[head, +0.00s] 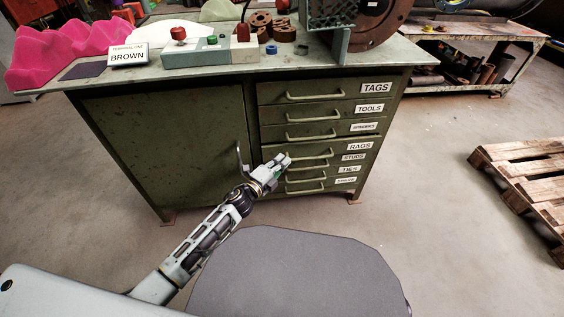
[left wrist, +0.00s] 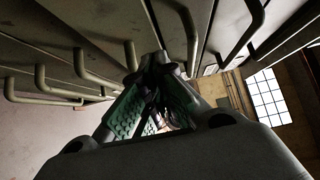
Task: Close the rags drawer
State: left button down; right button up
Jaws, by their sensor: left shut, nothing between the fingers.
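The rags drawer (head: 340,148) is in the right-hand drawer stack of a green cabinet, below the spindles drawer and above the studs drawer, with a white RAGS label and a pale bar handle. In the left wrist view the green-padded fingers (left wrist: 155,75) come together close to the drawer fronts, among several handles. My right gripper is not in view.
A cabinet door (head: 170,140) with an upright handle is left of the drawers. The cabinet top (head: 225,75) carries a BROWN sign (head: 128,55), pink foam and metal parts. A wooden pallet (head: 530,185) lies at the right. The floor between is clear.

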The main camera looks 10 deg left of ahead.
pick_arm(q)
jog(key=p+v, duration=0.2)
jog(key=v, duration=0.7)
jog(key=shift+s+a, duration=0.25)
jog(key=shift+s, duration=0.1)
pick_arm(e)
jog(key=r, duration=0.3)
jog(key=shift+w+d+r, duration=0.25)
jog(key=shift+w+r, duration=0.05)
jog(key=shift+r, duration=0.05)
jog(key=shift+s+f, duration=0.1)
